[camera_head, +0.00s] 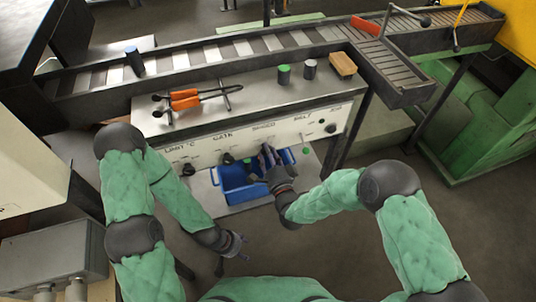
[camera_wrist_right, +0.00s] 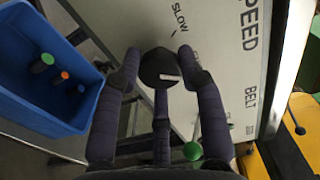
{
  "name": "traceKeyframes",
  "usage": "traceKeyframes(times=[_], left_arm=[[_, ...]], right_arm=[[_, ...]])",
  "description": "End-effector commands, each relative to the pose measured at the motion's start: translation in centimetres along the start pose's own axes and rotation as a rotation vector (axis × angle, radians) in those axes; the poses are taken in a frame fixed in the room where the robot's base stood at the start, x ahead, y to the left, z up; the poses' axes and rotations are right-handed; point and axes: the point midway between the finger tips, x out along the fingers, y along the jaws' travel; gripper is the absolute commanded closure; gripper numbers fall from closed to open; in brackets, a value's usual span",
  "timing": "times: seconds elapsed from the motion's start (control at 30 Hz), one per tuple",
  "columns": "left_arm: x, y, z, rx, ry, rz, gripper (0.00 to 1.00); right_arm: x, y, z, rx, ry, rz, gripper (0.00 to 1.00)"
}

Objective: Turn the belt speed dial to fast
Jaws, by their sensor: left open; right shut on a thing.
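The belt speed dial (camera_wrist_right: 160,68) is a black knob with a white pointer mark on the pale panel, beside printed "BELT SPEED" and "SLOW" in the right wrist view. The mark points toward the right-hand fingertip, which partly covers another label. My right gripper (camera_wrist_right: 174,66) is shut on the dial, a finger on each side. In the head view, my right gripper (camera_head: 267,158) is at the middle of the panel front and hides the dial. My left gripper (camera_head: 241,242) is open and empty, low and away from the panel.
A blue bin (camera_head: 228,196) sits just below the panel; small parts show inside it in the wrist view. A green-knobbed lever (camera_wrist_right: 193,150) is near the right-hand finger.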

Motion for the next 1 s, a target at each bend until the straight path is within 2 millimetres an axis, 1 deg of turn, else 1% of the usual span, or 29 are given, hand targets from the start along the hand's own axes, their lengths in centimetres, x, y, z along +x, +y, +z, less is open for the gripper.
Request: traceKeyframes(times=[0.03, 0.57, 0.6, 0.63, 0.67, 1.0], left_arm=[[0.05, -0.02, 0.00, 0.000, 0.000, 0.000, 0.38], [0.08, -0.03, -0.01, 0.000, 0.000, 0.000, 0.38], [0.08, -0.03, -0.01, 0.000, 0.000, 0.000, 0.38], [0.08, -0.03, -0.01, 0.000, 0.000, 0.000, 0.38], [0.08, -0.03, -0.01, 0.000, 0.000, 0.000, 0.38], [0.08, -0.03, -0.01, 0.000, 0.000, 0.000, 0.38]], right_arm=[[0.12, -0.12, -0.25, 0.009, 0.007, -0.003, 0.93], [0.11, -0.12, -0.29, 0.030, 0.008, -0.003, 0.93], [0.11, -0.12, -0.29, 0.030, 0.008, -0.003, 0.49], [0.11, -0.11, -0.27, 0.029, 0.007, -0.003, 0.41], [0.10, -0.10, -0.26, 0.029, 0.007, -0.003, 0.37], [-0.08, -0.01, -0.10, 0.028, 0.003, 0.000, 0.37]])
